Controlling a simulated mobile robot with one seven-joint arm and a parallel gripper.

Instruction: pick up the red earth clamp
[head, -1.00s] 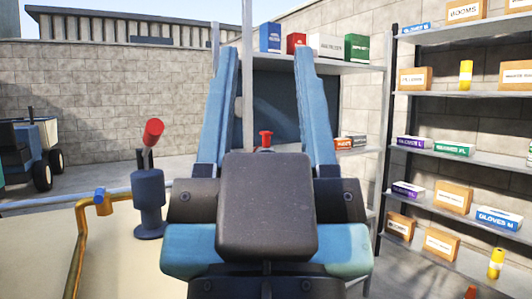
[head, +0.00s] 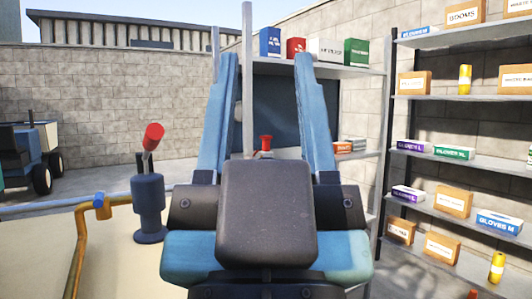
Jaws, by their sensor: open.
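A small red object (head: 265,142), which looks like the red earth clamp, shows in the gap between my fingers, just above the dark block of my gripper's body. Its lower part is hidden behind that block. My gripper (head: 266,58) is open, with its two blue fingers spread wide and pointing up and away. Nothing is held between them. The red object appears beyond my gripper, and I cannot tell how far. A second red part, a tilted cylinder-shaped handle (head: 153,135), tops a dark blue post (head: 149,205) at left.
A shelf (head: 345,70) with several boxes stands behind my right finger. A taller rack (head: 460,96) of boxes and yellow bottles fills the right side. A yellow pipe (head: 82,245) runs along the pale surface at left. A blue cart (head: 25,155) stands by the wall.

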